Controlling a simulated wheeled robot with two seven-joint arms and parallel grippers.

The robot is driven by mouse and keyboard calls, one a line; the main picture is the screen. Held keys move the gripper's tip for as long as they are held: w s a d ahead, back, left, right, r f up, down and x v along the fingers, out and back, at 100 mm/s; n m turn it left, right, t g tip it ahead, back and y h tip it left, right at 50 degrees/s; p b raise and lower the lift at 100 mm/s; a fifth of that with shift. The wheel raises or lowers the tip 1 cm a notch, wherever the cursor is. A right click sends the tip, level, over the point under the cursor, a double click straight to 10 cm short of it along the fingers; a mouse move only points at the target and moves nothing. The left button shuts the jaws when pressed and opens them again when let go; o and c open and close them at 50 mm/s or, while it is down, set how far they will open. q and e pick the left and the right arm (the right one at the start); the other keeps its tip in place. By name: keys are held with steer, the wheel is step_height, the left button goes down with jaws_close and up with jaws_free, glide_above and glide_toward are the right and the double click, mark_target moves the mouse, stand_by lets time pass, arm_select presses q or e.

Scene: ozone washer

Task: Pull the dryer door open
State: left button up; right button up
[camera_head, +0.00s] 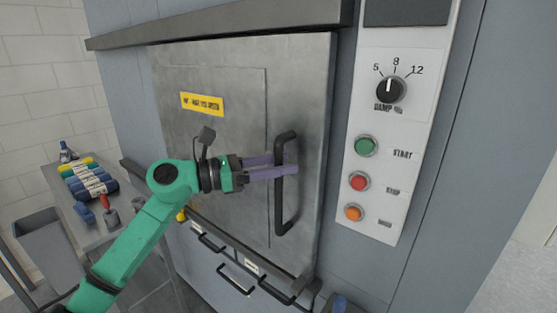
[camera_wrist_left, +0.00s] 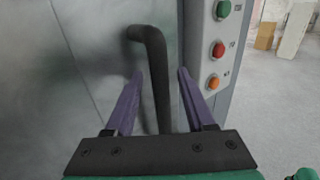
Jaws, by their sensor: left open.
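The dryer door (camera_head: 235,130) is a grey metal panel with a yellow label, and it looks shut in its frame. Its black vertical bar handle (camera_head: 281,205) is near the door's right edge. My left gripper (camera_head: 288,165) is open at the handle's upper half. In the left wrist view the black handle (camera_wrist_left: 157,75) stands between the two purple fingers of the gripper (camera_wrist_left: 158,85). The fingers are on either side of the bar; whether either one touches it I cannot tell. My right gripper is not in view.
A control panel (camera_head: 402,130) with a dial and green, red and orange buttons is right of the door. Drawers with black handles (camera_head: 235,280) are below. A side table (camera_head: 120,220) at left holds colourful bundles (camera_head: 92,185).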

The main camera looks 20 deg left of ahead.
arm_select(q)
steer(key=shift+a, duration=0.1)
steer(key=c, duration=0.8)
steer(key=shift+s, duration=0.1)
jaws_close()
steer(key=shift+r, duration=0.1)
